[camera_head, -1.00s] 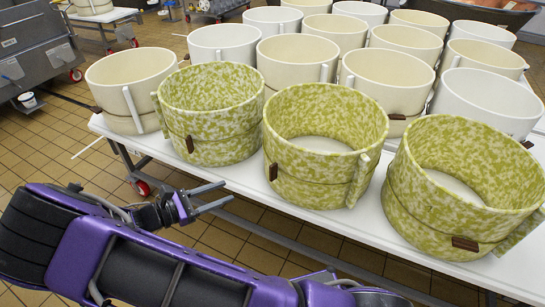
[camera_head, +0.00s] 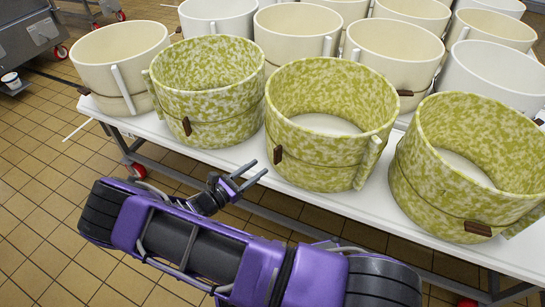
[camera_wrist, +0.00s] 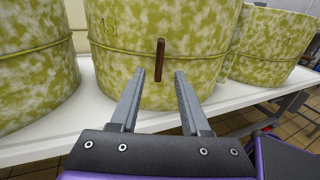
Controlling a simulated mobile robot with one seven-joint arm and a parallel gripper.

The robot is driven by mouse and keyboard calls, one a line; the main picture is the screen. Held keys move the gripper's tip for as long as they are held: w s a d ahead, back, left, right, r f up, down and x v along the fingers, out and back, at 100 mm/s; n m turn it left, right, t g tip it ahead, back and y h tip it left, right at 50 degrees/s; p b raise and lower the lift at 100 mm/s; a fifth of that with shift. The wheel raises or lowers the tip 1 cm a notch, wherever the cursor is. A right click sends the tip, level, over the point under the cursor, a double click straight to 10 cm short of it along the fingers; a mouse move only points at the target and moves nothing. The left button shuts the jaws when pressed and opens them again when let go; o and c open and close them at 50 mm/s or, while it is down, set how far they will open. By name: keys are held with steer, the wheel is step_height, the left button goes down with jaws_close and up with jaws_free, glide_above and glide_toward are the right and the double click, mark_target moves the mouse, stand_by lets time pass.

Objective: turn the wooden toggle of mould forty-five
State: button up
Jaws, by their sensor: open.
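Three green-mottled moulds stand in the front row; no number is readable on any. The middle mould (camera_head: 325,165) has a small brown wooden toggle (camera_head: 278,155), standing upright across its seam. In the wrist view this toggle (camera_wrist: 160,60) is upright, straight ahead of my gripper (camera_wrist: 158,76). My gripper (camera_head: 260,167) is open and empty, its two fingers pointing at that mould from the table's front edge, apart from the toggle. The left mould (camera_head: 225,135) has an upright-tilted toggle (camera_head: 187,126). The right mould (camera_head: 440,195) has a toggle (camera_head: 478,228) lying nearly level.
The moulds stand close together on a white table (camera_head: 390,212) with wheeled legs. A cream mould (camera_head: 105,60) stands at its left end, and several white and cream moulds fill the rows behind.

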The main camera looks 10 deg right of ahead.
mark_target(274, 156)
steer(key=x, duration=0.7)
steer(key=shift+w+d, duration=0.15)
jaws_close()
